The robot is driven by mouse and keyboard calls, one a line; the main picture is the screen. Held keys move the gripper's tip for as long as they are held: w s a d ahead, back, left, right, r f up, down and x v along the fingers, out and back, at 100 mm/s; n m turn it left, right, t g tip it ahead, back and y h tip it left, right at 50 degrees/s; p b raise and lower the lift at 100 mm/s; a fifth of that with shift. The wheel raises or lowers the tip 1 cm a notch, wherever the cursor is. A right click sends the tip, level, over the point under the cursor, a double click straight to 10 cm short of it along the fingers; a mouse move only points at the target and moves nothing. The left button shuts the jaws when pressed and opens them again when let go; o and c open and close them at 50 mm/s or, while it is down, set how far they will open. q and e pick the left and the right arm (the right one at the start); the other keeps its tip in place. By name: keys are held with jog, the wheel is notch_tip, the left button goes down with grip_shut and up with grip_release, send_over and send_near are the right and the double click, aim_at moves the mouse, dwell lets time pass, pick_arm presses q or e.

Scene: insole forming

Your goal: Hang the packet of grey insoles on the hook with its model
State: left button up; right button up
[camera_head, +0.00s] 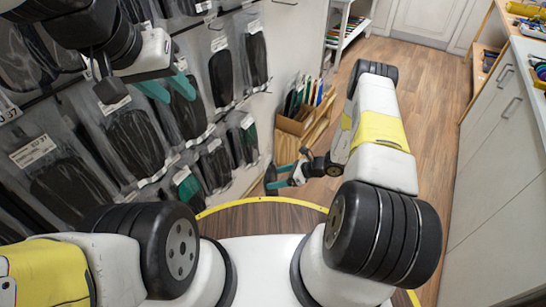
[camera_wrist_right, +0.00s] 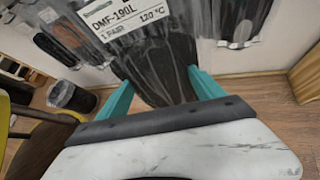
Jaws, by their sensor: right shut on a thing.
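In the right wrist view, a clear packet with dark grey insoles (camera_wrist_right: 160,65) and a white label reading "DMF-190L, 1 PAIR, 120 °C" is between the two teal fingers of my right gripper (camera_wrist_right: 160,92). The gripper is shut on it. In the head view my right gripper (camera_head: 286,180) is low, right of the wall rack; the packet is hard to make out there. My left gripper (camera_head: 169,90) has its teal fingers apart, in front of the hanging packets. Rows of dark insole packets (camera_head: 135,140) hang on the wall at left. I cannot read which hook bears the matching model.
A wooden box (camera_head: 292,126) with several colourful upright items stands by the wall. A workbench with drawers (camera_head: 500,130) runs along the right. The wooden floor (camera_head: 420,90) between is open. A dark bin (camera_wrist_right: 72,97) shows in the right wrist view.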

jog(key=shift+a+f, duration=0.45)
jog(key=shift+f, duration=0.2)
jog(key=w+a, duration=0.4)
jog(key=a, duration=0.2)
jog(key=shift+w, duration=0.3)
jog(key=shift+w+a+f+m+t+h, duration=0.2)
jog(key=shift+w+a+m, duration=0.65)
jog(key=shift+a, duration=1.55)
jog(key=shift+w+a+f+m+t+h, duration=0.2)
jog(key=shift+w+a+m, duration=0.65)
jog(key=shift+a, duration=1.6)
jog(key=shift+w+a+f+m+t+h, duration=0.15)
jog(key=shift+w+a+m, duration=0.25)
jog(key=shift+w+a, duration=1.45)
jog(key=shift+s+a+f, duration=0.1)
jog(key=shift+s+a, duration=0.45)
